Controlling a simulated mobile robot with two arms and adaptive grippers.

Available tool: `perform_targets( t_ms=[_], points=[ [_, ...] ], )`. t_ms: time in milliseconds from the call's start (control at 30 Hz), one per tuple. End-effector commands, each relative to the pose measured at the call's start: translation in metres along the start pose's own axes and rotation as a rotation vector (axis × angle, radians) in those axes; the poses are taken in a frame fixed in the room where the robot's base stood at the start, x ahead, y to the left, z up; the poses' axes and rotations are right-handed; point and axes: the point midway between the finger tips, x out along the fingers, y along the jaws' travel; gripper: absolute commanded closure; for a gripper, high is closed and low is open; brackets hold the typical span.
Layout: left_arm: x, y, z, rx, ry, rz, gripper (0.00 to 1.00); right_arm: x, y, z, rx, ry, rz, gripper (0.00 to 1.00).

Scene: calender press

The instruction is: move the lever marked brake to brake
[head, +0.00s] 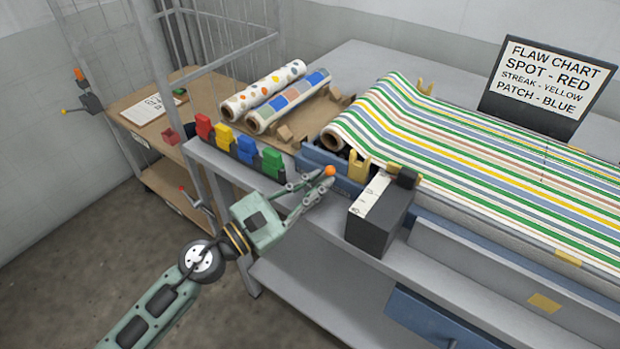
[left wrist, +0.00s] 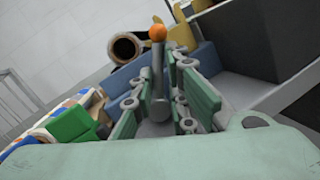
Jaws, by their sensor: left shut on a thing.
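A grey lever with an orange ball knob (head: 329,171) stands at the blue end frame of the bench. In the left wrist view the lever (left wrist: 158,72) rises between the fingers, its knob above them. My left gripper (head: 318,186) is shut on this lever below the knob. No brake marking on the lever can be read. Beside it is a dark box (head: 370,229) with a white label strip on top; its print is too small to read. My right gripper is not in view.
Red, yellow, blue and green clips (head: 246,149) line the bench edge to the left. Two patterned rolls (head: 262,89) lie behind them. Striped cloth (head: 450,135) covers the bench to the right. A flaw chart (head: 548,77) stands at the back. A wooden cart (head: 150,127) is at far left.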

Motion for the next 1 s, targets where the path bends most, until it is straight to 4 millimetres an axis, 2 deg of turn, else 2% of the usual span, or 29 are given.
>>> perform_targets(
  t_ms=[33,300,600,1000],
  points=[
    [0.0,0.01,0.003,0.052,0.009,0.012,1.0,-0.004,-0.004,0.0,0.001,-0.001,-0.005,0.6],
    [0.002,0.005,0.004,0.212,0.039,-0.026,1.0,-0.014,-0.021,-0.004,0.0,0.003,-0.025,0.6],
    [0.003,0.002,0.004,0.299,0.055,-0.044,1.0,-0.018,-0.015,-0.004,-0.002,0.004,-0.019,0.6],
    [0.003,0.001,0.004,0.312,0.056,-0.047,1.0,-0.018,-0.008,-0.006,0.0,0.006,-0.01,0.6]
  ],
)
